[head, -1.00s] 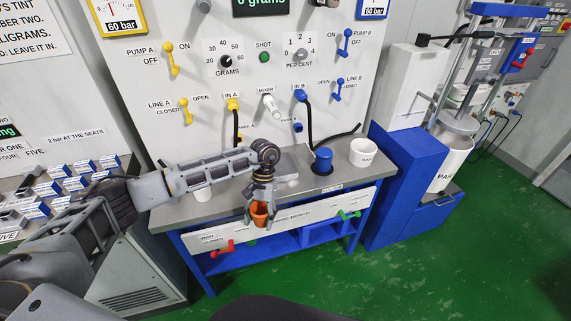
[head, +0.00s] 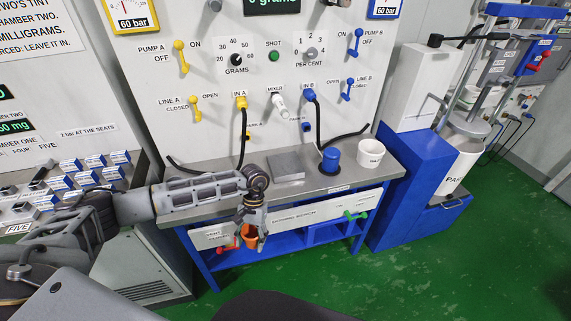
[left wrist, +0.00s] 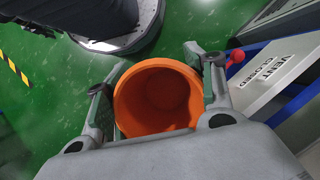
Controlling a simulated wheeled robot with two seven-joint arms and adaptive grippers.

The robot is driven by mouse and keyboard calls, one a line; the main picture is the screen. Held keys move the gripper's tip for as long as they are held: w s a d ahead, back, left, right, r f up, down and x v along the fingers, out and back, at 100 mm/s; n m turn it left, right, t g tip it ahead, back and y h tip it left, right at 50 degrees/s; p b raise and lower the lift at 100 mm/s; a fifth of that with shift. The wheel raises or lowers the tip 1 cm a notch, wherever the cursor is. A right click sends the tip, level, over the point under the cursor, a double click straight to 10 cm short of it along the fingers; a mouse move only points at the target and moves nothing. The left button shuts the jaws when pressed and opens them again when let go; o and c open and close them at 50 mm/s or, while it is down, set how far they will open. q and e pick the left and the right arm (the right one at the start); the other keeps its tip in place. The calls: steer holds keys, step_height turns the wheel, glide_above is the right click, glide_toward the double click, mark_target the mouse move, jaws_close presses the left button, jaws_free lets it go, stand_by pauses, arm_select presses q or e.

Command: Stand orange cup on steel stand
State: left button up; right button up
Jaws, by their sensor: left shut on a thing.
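The orange cup (head: 249,237) is held in my left gripper (head: 251,242), in front of the bench's front panel, below the level of its top. In the left wrist view the orange cup (left wrist: 158,98) shows its open mouth and empty inside, between the two fingers of my left gripper (left wrist: 160,92). A flat grey steel block (head: 287,167), which looks like the steel stand, sits on the bench top behind my left wrist; nothing stands on it. My right gripper is not in view.
A blue cup (head: 330,159) and a white cup (head: 371,153) stand on the right of the bench top (head: 345,180). Black hoses hang from the panel behind. A red handle (head: 228,248) and a green handle (head: 356,215) stick out from the bench front.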

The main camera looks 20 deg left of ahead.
arm_select(q)
steer(key=s+a+r+n+h+p, duration=0.1)
steer(key=s+a+n, duration=0.2)
steer(key=s+a, duration=0.3)
steer(key=a, duration=0.3)
steer(key=shift+s+r+n+t, duration=0.25)
steer(key=shift+r+n+t, duration=0.05)
steer(key=shift+r+n, duration=0.1)
steer(key=w+r+n, duration=0.1)
steer(key=w+n, duration=0.1)
steer(key=w+d+r+n+t+h, duration=0.1)
steer(key=r+n, duration=0.1)
steer(key=w+d+r+n+h, duration=0.1)
steer(key=w+r+n, duration=0.1)
steer(key=shift+w+d+r+n+t+p, duration=0.1)
steer(key=shift+w+n+t+p, duration=0.2)
steer(key=shift+w+n+t, duration=0.1)
steer(key=shift+w+d+r+n+t, duration=0.8)
steer(key=shift+w+d+n+t, duration=0.15)
steer(key=shift+n, duration=1.7)
steer(key=shift+w+d+r+n+t, duration=0.85)
steer(key=shift+w+n, duration=0.25)
steer(key=shift+n, duration=1.6)
steer(key=shift+w+d+r+n+t, duration=0.75)
steer(key=shift+w+d+n+t, duration=0.2)
steer(key=shift+n, duration=1.7)
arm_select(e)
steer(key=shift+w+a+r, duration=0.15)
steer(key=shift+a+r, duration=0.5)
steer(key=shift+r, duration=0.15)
